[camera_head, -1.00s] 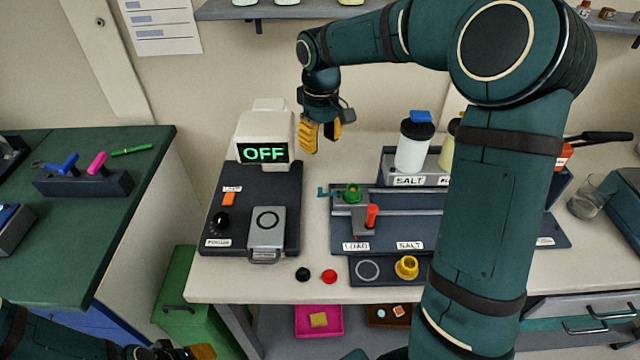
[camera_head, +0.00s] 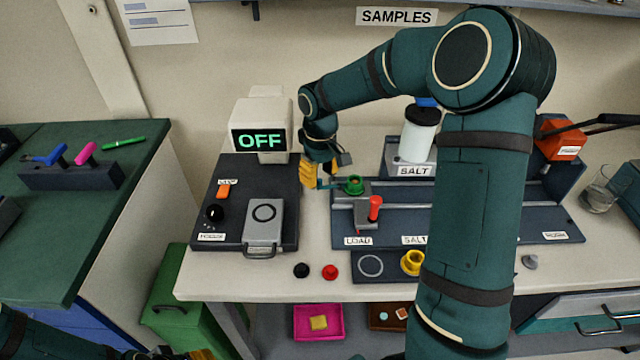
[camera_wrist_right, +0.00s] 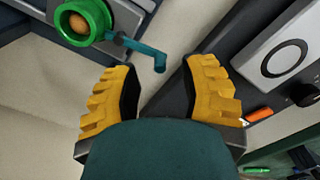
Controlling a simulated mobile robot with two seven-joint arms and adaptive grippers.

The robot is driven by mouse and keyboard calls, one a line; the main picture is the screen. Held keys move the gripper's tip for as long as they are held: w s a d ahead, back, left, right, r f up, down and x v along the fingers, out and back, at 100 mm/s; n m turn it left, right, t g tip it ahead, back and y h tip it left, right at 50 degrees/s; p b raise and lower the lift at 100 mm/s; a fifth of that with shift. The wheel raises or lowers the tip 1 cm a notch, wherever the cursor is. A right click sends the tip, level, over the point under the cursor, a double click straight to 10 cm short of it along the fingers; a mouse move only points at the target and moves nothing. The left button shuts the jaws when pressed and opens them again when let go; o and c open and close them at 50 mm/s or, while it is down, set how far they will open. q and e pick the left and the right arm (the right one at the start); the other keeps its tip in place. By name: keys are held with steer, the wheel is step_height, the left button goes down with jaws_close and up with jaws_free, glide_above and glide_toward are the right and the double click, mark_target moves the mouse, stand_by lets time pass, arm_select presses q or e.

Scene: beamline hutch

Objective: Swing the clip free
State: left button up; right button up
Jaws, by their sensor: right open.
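The teal clip (camera_wrist_right: 140,48) is a thin arm with a bent end, reaching out from the green ring (camera_wrist_right: 82,22), which holds a round orange-brown piece. In the head view the green ring (camera_head: 353,185) sits at the left end of the dark rail, and the clip (camera_head: 329,186) points left from it. My right gripper (camera_head: 320,176) is pointed down beside the ring. In the wrist view the right gripper (camera_wrist_right: 160,72) is open, with the clip's bent end between its yellow fingertips, apart from both. My left gripper (camera_head: 200,354) is barely visible at the bottom edge.
A dark unit with a grey shutter (camera_head: 263,222) and an OFF display (camera_head: 259,139) stands left of the rail. A red peg (camera_head: 375,207) stands just in front of the ring. The salt bottle (camera_head: 417,140) is behind. Black and red caps (camera_head: 330,272) lie in front.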

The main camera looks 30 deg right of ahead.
steer(key=shift+f, duration=1.25)
steer(key=shift+c, duration=0.4)
jaws_close()
